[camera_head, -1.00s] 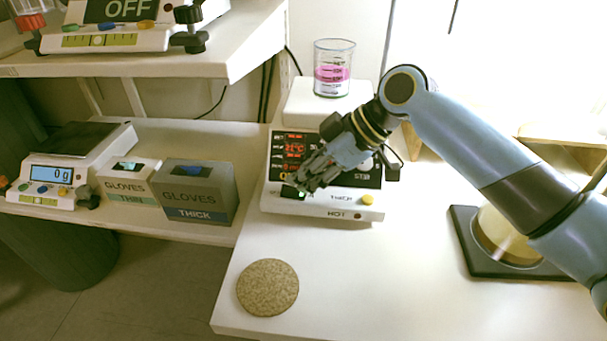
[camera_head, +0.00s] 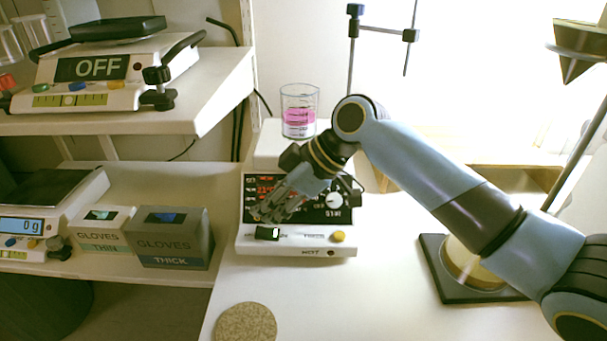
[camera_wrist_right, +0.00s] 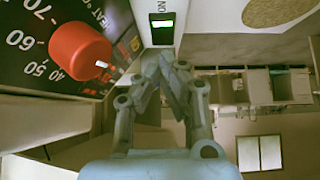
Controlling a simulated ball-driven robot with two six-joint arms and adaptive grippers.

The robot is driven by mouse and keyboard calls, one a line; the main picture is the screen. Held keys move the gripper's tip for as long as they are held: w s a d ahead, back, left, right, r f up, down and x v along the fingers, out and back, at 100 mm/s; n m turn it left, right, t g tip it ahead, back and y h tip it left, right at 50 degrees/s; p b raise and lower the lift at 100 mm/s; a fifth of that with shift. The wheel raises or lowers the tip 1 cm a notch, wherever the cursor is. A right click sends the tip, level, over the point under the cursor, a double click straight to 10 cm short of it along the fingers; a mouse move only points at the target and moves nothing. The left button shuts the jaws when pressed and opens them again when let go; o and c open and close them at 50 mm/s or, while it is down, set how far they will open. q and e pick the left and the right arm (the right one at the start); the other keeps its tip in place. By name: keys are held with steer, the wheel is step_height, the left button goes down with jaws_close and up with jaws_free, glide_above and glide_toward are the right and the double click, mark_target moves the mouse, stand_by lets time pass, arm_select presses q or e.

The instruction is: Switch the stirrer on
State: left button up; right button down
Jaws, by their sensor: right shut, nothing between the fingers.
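The stirrer (camera_head: 298,244) is a white hotplate unit with a dark front panel, lit red digits and a white stir knob (camera_head: 334,200). A beaker of pink liquid (camera_head: 299,115) stands on its top. My right gripper (camera_head: 258,215) is shut and empty, just above and behind the switch, hiding part of the panel. Its fingertips show in the right wrist view (camera_wrist_right: 172,66). My left gripper is out of view.
A red knob (camera_wrist_right: 80,50) is close to the fingers in the right wrist view. A yellow button (camera_head: 338,237) is on the ledge's right. Glove boxes (camera_head: 172,240) and a scale stand left; another device reading OFF (camera_head: 98,68) is on the upper shelf. Bench front is clear around a cork mat (camera_head: 246,325).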

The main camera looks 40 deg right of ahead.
step_height(320, 180, up, 3)
steer(key=shift+d+f+p, duration=0.1)
steer(key=shift+d+p, duration=0.05)
steer(key=shift+p, duration=0.6)
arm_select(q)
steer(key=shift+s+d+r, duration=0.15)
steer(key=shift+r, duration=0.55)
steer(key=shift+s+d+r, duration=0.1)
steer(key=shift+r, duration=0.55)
arm_select(e)
steer(key=s+d+r, duration=0.5)
steer(key=d, duration=0.1)
steer(key=shift+d+r, duration=0.2)
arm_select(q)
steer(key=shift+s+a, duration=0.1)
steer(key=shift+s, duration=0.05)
arm_select(e)
steer(key=shift+s+a+f, duration=0.1)
